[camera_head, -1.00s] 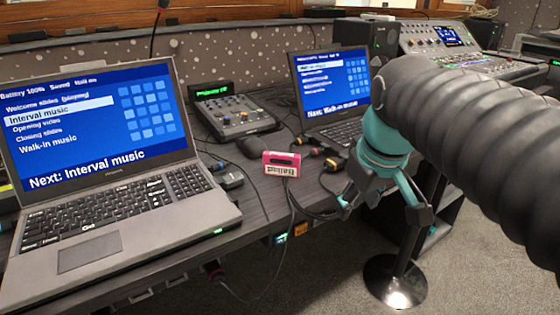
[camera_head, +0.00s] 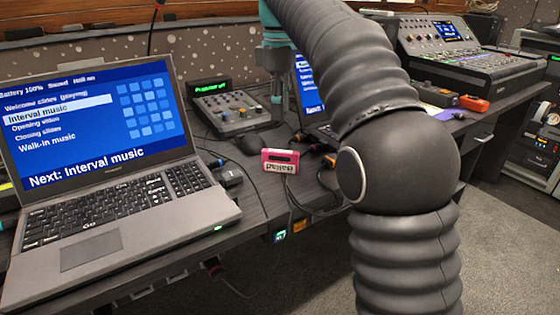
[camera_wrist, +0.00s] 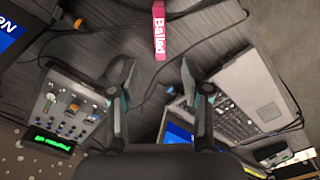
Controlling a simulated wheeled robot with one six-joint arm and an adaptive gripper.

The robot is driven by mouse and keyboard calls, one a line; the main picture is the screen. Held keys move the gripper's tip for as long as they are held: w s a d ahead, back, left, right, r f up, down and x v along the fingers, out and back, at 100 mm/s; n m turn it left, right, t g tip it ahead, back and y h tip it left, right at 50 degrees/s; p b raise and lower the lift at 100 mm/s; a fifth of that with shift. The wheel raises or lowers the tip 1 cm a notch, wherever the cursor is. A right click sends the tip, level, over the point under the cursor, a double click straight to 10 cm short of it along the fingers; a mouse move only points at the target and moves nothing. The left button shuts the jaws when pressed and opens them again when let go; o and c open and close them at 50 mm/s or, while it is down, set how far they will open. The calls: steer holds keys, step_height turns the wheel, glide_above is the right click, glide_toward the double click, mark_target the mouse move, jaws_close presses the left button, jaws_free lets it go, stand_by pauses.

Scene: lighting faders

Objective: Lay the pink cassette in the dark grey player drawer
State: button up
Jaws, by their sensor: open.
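The pink cassette (camera_head: 280,160), labelled "Ballad", lies near the desk's front edge between the two laptops, among black cables. In the wrist view the cassette (camera_wrist: 159,32) shows at the top centre, beyond the fingertips and roughly in line with the gap between them. My gripper (camera_wrist: 159,70) is open and empty. In the head view my gripper (camera_head: 277,108) is behind the cassette, beside the small mixer, partly cut off by my arm. I cannot make out a dark grey player drawer for certain.
A large laptop (camera_head: 110,215) fills the left of the desk. A small fader mixer (camera_head: 228,112) stands behind the cassette. A second laptop (camera_head: 308,90) is mostly hidden by my arm. A big mixing console (camera_head: 450,50) and equipment rack (camera_head: 535,150) stand right.

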mark_target(280, 151)
step_height(280, 151, down, 14)
steer(key=b, duration=0.3)
steer(key=shift+r, duration=0.25)
jaws_close()
